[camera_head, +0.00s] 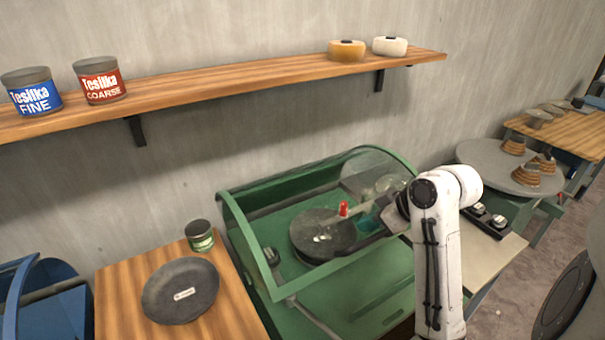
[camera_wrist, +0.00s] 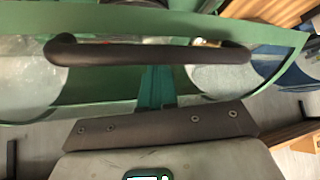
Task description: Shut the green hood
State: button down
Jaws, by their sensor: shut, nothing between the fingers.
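The green hood (camera_head: 232,215) belongs to the green machine in the middle of the head view. Clear window parts show at its back right; how far open it stands is hard to tell. In the wrist view the hood's green rim (camera_wrist: 210,28) carries a dark bar handle (camera_wrist: 150,53), with clear panes on both sides. My gripper (camera_head: 366,218) reaches in from the right in the head view, over the machine. Its teal fingers (camera_wrist: 156,85) are shut and empty, close by the handle; the handle hides their tips, and contact cannot be told.
A dark round disc (camera_head: 322,235) lies inside the machine, with a small red part (camera_head: 343,208) near it. A wooden table (camera_head: 125,285) at left holds a dark plate (camera_head: 180,290) and a tin (camera_head: 199,236). A wooden shelf (camera_head: 230,88) crosses the wall above.

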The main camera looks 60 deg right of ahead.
aim_at(377, 240)
jog(key=shift+s+a+f+b, duration=0.5)
jog(key=shift+s+f+b, duration=0.2)
jog(key=shift+f, duration=0.15)
jog(key=shift+s+a+f+b, duration=0.45)
jog(key=shift+s+f+b, duration=0.2)
jog(key=shift+f, duration=0.15)
jog(key=shift+r, duration=0.15)
